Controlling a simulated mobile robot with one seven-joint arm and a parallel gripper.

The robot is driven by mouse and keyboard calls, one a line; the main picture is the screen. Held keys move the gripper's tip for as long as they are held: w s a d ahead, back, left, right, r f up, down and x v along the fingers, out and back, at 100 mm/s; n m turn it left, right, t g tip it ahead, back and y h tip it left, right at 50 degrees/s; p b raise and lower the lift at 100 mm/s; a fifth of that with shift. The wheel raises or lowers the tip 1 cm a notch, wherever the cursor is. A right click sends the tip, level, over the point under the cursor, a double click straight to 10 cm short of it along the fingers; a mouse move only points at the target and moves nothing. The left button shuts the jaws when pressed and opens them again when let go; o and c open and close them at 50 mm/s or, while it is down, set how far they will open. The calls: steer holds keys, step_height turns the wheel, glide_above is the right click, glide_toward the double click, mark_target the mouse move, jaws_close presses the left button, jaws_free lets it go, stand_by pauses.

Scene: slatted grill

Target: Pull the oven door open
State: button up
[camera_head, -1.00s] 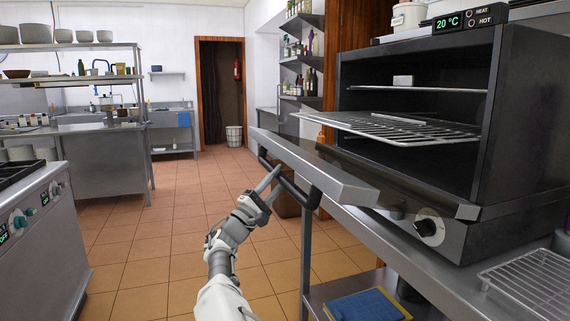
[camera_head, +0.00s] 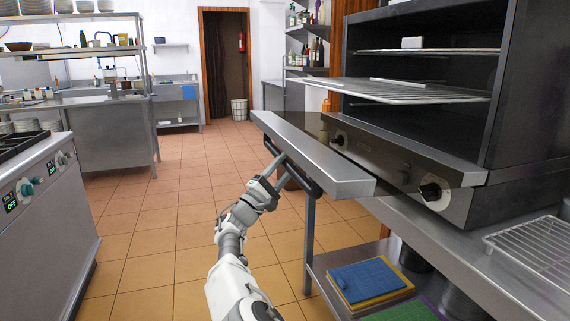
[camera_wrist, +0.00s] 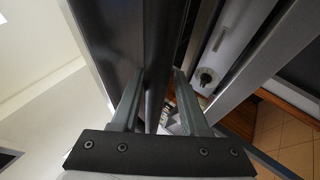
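The oven (camera_head: 462,196) stands on a steel counter at the right in the head view, with its cavity exposed. Its door (camera_head: 335,170) is swung down and sticks out toward the aisle, roughly level. A dark bar handle (camera_head: 312,186) runs along the door's outer edge. My gripper (camera_head: 277,168) is at this handle, reaching up from below. In the wrist view its two fingers (camera_wrist: 158,85) lie on either side of the dark handle bar (camera_wrist: 158,60), close against it. The exact contact at the fingertips is hard to make out.
Wire racks (camera_head: 415,91) sit inside the oven. A wire rack (camera_head: 540,250) lies on the counter (camera_head: 440,245) at right. Blue and yellow boards (camera_head: 366,280) lie on the lower shelf. A stove (camera_head: 35,205) stands at left. The tiled floor (camera_head: 165,215) between is clear.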

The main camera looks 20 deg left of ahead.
steer(key=shift+o, duration=1.2)
steer(key=shift+a, duration=0.1)
steer(key=shift+s+a, duration=0.1)
steer(key=shift+s, duration=0.05)
steer(key=shift+s+a+f, duration=0.15)
steer(key=shift+s+a, duration=0.05)
steer(key=shift+s, duration=0.1)
steer(key=p+v, duration=0.3)
steer(key=v, duration=1.3)
steer(key=shift+f, duration=0.25)
steer(key=shift+s, duration=0.15)
